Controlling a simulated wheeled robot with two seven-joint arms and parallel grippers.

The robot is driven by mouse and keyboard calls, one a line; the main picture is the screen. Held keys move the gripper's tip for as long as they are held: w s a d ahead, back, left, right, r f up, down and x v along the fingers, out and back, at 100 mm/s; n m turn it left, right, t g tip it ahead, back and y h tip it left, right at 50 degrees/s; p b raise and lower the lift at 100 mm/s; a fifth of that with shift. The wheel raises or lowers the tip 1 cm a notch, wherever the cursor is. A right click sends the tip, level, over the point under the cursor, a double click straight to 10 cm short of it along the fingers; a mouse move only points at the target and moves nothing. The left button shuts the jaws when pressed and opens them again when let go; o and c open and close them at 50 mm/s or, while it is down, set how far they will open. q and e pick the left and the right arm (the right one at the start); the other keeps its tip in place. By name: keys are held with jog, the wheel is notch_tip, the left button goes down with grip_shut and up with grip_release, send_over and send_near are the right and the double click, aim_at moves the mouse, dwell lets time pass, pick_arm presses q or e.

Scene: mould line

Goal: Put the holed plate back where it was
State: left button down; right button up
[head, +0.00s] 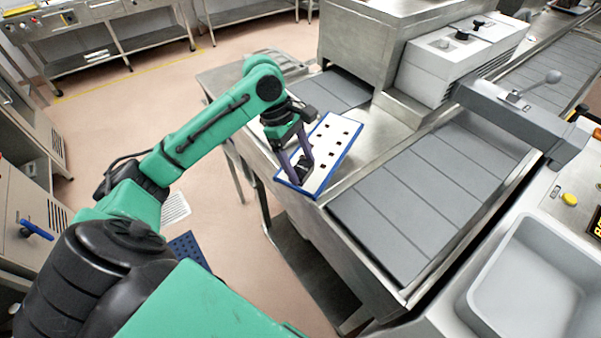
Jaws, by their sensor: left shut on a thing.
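The holed plate (325,148) is a white board with a blue edge and several dark square holes. It is over the left edge of the steel machine, beside the grey slatted belt. My left gripper (301,170) is at the plate's near left part and is shut on it; the fingers hide some of the surface. I cannot tell whether the plate rests on the steel or is held just above it. My right gripper is not in view.
The grey slatted belt (400,210) is bare. A steel housing (360,45) and a white control box (450,60) stand behind. A grey arm-like bar (520,115) crosses the belt. An empty grey basin (535,285) is at lower right. Open floor (140,110) lies left.

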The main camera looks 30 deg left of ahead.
pick_arm(q)
jog(key=f, duration=0.1)
jog(key=w+f, duration=0.1)
jog(key=shift+f, duration=0.4)
notch_tip(320, 180, down, 2)
jog(key=shift+s+f+p, duration=0.15)
jog(key=shift+f+p, duration=0.05)
jog(key=shift+p, duration=0.15)
jog(key=shift+s, duration=0.2)
grip_release()
jog(key=shift+w+f, duration=0.1)
jog(key=shift+f, duration=0.05)
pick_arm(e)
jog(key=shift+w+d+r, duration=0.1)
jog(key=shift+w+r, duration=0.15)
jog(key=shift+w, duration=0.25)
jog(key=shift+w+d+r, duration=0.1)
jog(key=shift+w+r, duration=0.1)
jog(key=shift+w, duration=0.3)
